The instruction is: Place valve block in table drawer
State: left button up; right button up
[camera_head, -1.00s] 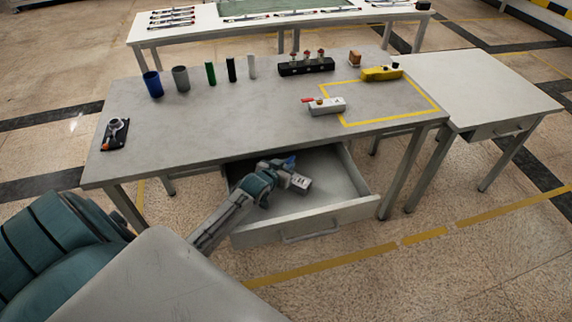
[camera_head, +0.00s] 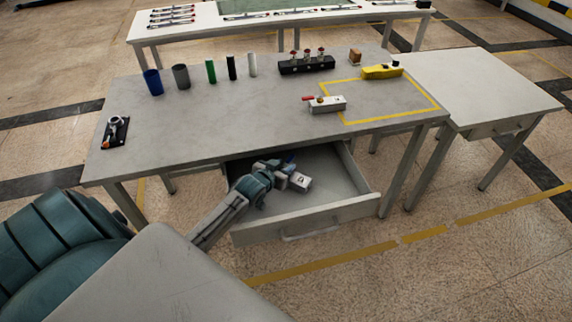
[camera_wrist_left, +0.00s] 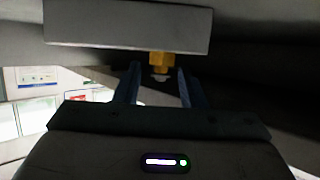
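A light grey valve block (camera_head: 300,181) is in the open table drawer (camera_head: 345,207), at the front of my left gripper (camera_head: 285,170). A blue part shows beside the block. In the left wrist view the block (camera_wrist_left: 125,27) spans the top, with a brass fitting (camera_wrist_left: 161,62) pointing toward the gripper. The two fingers (camera_wrist_left: 160,88) stand apart on either side of the fitting, with gaps showing. Whether the block rests fully on the drawer floor is hard to tell. My right gripper is not in view.
Another grey block with a red handle (camera_head: 328,105) lies on the tabletop (camera_head: 220,125), partly inside a yellow outline. Several cylinders, a black rack (camera_head: 306,66) and a yellow tool (camera_head: 381,72) stand along the back. The tabletop edge overhangs the drawer's rear.

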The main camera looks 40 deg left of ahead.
pick_arm(q)
jog(key=v, duration=0.4)
jog(key=shift+s, duration=0.2)
jog(key=shift+s+r, duration=0.3)
jog(key=shift+s, duration=0.2)
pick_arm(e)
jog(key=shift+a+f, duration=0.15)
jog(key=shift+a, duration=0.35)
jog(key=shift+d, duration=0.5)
